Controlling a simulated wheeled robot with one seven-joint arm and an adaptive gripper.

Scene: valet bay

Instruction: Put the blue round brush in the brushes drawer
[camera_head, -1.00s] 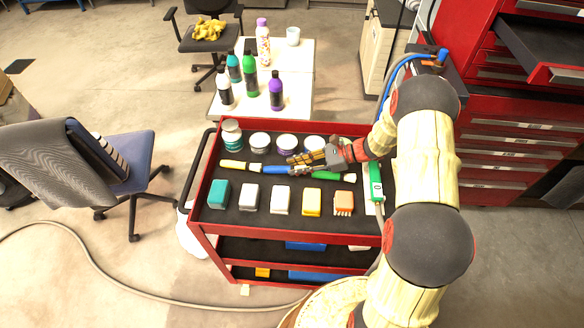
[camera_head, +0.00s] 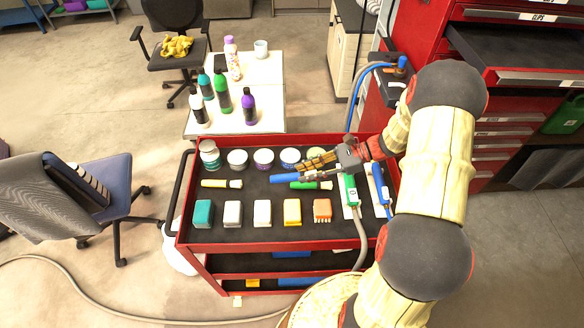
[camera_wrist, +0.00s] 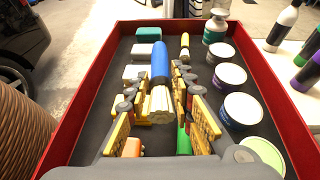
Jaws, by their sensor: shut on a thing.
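The blue round brush (camera_head: 287,178) is held in my gripper (camera_head: 318,163) above the cart's top tray, with its blue handle pointing left. In the wrist view the blue handle (camera_wrist: 160,62) points away and the pale bristles (camera_wrist: 158,105) sit between the yellow fingers of my gripper (camera_wrist: 160,118). The fingers are shut on the brush. A red cabinet (camera_head: 490,150) stands at the right, with an upper drawer (camera_head: 540,78) pulled open. The inside that shows is dark and looks empty. I cannot read the label on its front.
The red cart (camera_head: 262,240) carries a yellow brush (camera_head: 222,184), a green brush (camera_head: 311,185), several jars and several blocks. A green-handled tool (camera_head: 351,190) and a blue-handled one (camera_head: 381,186) stand at its right end. A white table (camera_head: 240,118) with bottles is behind.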

